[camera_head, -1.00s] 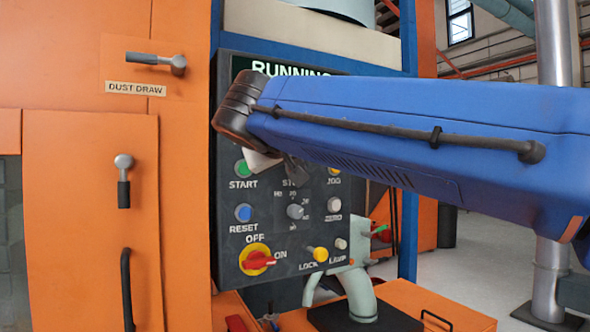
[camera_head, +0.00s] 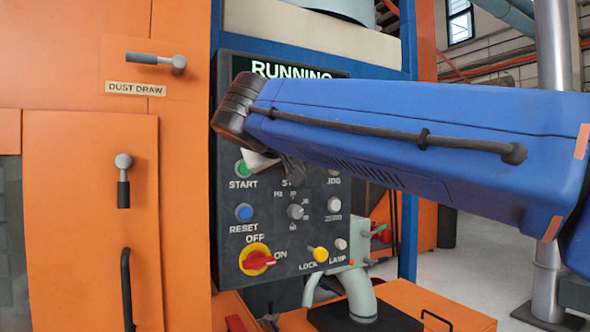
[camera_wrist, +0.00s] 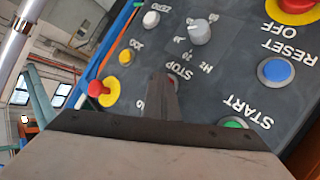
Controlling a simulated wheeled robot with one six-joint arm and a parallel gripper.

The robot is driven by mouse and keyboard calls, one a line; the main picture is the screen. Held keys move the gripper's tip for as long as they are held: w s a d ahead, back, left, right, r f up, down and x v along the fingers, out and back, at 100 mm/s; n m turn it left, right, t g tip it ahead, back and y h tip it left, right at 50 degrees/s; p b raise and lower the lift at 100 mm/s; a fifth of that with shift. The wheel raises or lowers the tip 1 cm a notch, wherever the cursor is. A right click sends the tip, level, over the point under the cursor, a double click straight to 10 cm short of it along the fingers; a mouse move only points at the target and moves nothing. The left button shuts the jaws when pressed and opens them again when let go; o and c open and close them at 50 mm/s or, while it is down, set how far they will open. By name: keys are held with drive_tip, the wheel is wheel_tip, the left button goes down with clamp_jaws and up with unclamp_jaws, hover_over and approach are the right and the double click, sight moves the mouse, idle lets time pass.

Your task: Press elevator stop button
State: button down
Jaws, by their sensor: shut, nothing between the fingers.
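The dark control panel (camera_head: 270,225) faces me, its display reading RUNNING. My gripper (camera_head: 291,172) is shut and empty in front of it, to the right of the green START button (camera_head: 243,168). In the wrist view the panel is upside down, and the shut fingers (camera_wrist: 170,82) point at the STOP label (camera_wrist: 184,72). The stop button itself is hidden behind the fingers, so I cannot tell whether they touch it. The green START button (camera_wrist: 234,122) is partly covered by my gripper in the wrist view.
The blue RESET button (camera_head: 243,212), grey dial (camera_head: 295,211), ZERO button (camera_head: 334,205) and red-yellow OFF/ON switch (camera_head: 257,259) are close by. A red mushroom button (camera_wrist: 98,88) shows in the wrist view. Orange doors with handles (camera_head: 126,290) stand left.

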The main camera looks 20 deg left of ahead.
drive_tip(key=shift+s+d, duration=0.55)
drive_tip(key=shift+d, duration=0.05)
drive_tip(key=shift+d, duration=0.1)
drive_tip(key=s+d, duration=0.3)
drive_tip(key=shift+s+d, duration=0.1)
drive_tip(key=shift+d, duration=0.2)
idle(0.5)
idle(0.6)
